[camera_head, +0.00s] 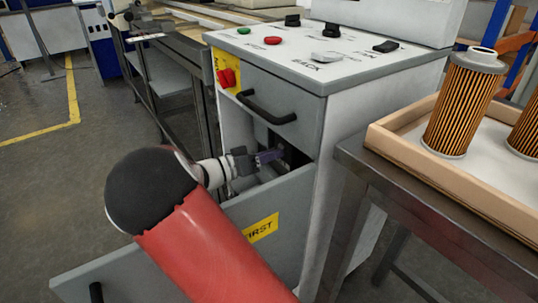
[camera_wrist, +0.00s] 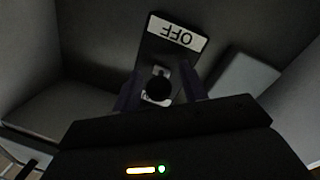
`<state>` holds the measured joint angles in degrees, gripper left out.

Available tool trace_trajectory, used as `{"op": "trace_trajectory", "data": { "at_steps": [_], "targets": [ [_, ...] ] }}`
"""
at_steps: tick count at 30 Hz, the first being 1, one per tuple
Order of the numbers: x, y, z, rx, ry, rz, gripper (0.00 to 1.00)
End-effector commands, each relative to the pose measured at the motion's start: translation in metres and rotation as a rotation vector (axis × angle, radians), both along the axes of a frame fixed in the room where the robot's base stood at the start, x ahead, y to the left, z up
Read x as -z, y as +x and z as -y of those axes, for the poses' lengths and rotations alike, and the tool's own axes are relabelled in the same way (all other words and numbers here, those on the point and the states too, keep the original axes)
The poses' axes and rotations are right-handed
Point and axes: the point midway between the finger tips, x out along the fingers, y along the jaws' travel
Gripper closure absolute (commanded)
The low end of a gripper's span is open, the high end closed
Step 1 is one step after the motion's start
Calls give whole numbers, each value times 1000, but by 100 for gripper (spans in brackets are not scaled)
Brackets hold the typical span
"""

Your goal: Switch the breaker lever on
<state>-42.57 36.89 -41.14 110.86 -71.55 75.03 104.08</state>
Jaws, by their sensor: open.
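The breaker (camera_wrist: 150,42) is a dark plate inside the grey cabinet, with a white OFF label (camera_wrist: 178,34) that reads upside down in the wrist view. Its lever shows as a dark round knob (camera_wrist: 158,88), seen nearly end-on, with part of another white label behind it, too covered to read. My gripper (camera_wrist: 160,82) is open, with one finger on each side of the knob; I cannot tell whether either finger touches it. In the head view my gripper (camera_head: 270,157) reaches into the cabinet's dark opening, and the lever is hidden there.
The cabinet door (camera_head: 285,215) with a yellow label stands open below my arm. A drawer front with a black handle (camera_head: 265,108) is just above the opening. A wooden tray (camera_head: 400,147) with filter cartridges (camera_head: 462,105) stands right.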

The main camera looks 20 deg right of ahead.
Motion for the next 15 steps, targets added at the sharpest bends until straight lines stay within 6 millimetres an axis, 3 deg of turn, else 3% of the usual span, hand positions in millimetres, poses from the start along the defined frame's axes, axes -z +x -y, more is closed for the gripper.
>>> {"op": "trace_trajectory", "data": {
  "at_steps": [6,15],
  "targets": [
    [0,0,0,0,0,0,57],
    [0,0,0,0,0,0,96]
  ]
}}
